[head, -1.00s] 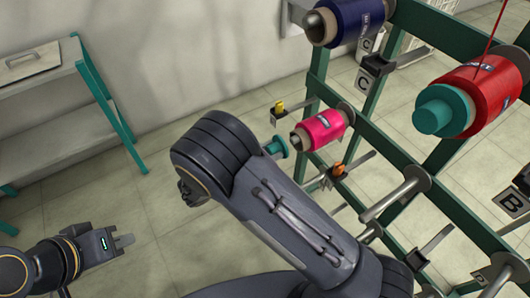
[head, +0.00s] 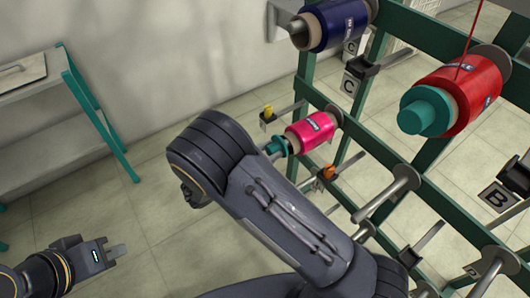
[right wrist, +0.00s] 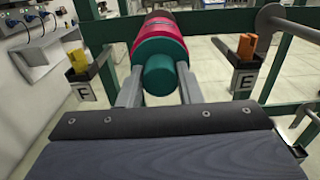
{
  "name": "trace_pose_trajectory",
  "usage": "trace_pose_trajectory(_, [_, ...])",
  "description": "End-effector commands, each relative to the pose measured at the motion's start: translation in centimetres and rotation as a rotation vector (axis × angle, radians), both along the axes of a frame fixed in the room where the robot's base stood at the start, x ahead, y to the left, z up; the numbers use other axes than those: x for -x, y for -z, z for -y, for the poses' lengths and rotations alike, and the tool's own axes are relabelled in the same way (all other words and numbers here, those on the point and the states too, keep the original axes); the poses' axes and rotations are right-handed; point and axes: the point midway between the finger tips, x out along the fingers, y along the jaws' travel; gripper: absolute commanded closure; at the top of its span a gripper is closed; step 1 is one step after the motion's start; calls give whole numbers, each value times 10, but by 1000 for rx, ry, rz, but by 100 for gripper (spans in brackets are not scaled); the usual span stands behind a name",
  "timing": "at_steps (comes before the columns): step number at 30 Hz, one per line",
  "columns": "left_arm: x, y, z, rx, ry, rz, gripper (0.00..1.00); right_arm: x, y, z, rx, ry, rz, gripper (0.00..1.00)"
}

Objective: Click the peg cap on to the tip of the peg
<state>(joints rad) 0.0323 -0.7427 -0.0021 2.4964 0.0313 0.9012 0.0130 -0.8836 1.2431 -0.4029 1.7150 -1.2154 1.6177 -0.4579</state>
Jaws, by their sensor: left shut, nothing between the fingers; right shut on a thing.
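The teal peg cap (head: 278,147) is at the near end of the pink bobbin (head: 312,131) on its peg. It looks in line with the bobbin and against its end; the peg tip is hidden behind it. In the right wrist view my right gripper (right wrist: 159,86) is shut on the peg cap (right wrist: 159,74), one finger on each side, with the pink bobbin (right wrist: 158,30) straight behind. In the head view my right arm hides this gripper. My left gripper (head: 118,251) is shut and empty at the lower left, far from the rack.
A red bobbin (head: 468,92) with a teal cap (head: 425,112) and a blue bobbin (head: 335,20) hang on the green rack (head: 385,155). Yellow (head: 268,112) and orange (head: 328,172) pieces sit on holders near the pink bobbin. A shelf table (head: 70,75) stands at left.

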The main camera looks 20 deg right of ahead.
Motion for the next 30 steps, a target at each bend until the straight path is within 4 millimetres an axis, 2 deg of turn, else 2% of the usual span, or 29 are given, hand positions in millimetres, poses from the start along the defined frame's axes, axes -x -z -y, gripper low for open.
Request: trace_pose_trajectory(30, [0,-2,0,0,0,0,100,-4,0,11,-1,0,1,96])
